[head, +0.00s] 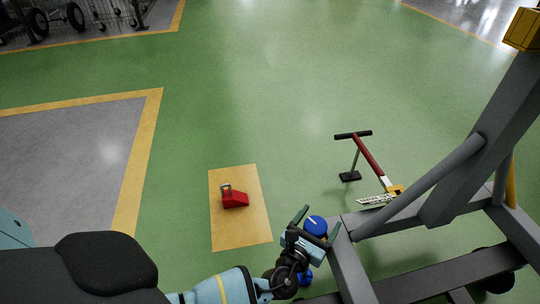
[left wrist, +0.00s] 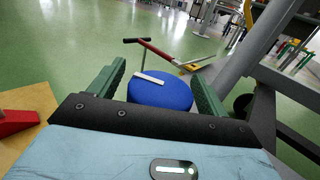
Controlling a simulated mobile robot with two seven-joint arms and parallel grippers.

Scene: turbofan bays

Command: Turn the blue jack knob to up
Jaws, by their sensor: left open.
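The blue jack knob (head: 315,226) is a round blue cap with a white pointer bar, beside the grey frame's corner. In the left wrist view the knob (left wrist: 160,92) lies between the two green fingers, with its white bar (left wrist: 149,78) toward the left of its top. My left gripper (head: 318,224) is open, its fingers on either side of the knob; I cannot tell whether they touch it. Part of the blue jack (head: 305,277) shows below the gripper; the rest is hidden by it. My right gripper is not in view.
The grey stand frame (head: 352,270) fills the lower right. A yellow floor patch (head: 228,230) with a red chock-like block (head: 235,199) lies to the left. A red-handled tow bar (head: 370,160) stands behind the knob.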

